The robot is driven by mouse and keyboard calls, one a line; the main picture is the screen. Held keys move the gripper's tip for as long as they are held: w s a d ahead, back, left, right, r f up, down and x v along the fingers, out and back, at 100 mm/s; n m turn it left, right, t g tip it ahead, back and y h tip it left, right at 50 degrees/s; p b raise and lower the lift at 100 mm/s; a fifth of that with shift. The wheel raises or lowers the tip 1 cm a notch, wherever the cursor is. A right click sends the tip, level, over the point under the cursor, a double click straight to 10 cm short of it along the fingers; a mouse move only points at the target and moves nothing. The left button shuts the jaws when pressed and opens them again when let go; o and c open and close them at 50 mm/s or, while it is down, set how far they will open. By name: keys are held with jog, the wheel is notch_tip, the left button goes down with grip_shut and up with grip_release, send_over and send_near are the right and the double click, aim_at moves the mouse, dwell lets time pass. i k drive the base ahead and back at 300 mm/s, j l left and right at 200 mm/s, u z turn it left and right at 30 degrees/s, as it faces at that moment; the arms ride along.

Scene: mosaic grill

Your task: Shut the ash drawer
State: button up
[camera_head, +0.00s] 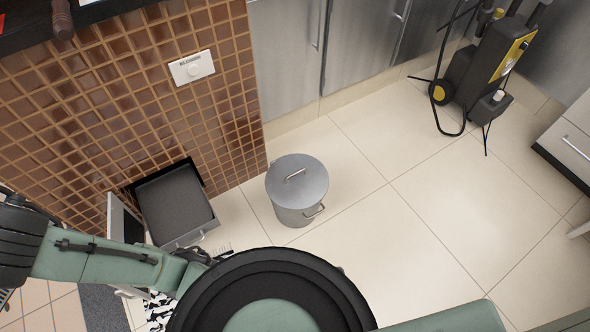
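The ash drawer (176,205) is a dark grey, empty-looking box in a low opening of the brown tiled grill wall (110,110). It is pulled well out of the opening, onto the floor side. Its front panel with a small metal handle (188,239) faces toward me. A grey door (122,221) stands open at the drawer's left. Parts of my green and black arm cross the lower left and bottom of the view, just in front of the drawer. I cannot make out my gripper's fingers.
A lidded metal bin (297,188) stands on the tiles right of the drawer. A white control panel (192,67) is on the wall. A black and yellow machine (480,70) stands at upper right. The pale floor (430,210) between is clear.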

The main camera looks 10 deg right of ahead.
aim_at(176, 208)
jog(key=u, duration=0.8)
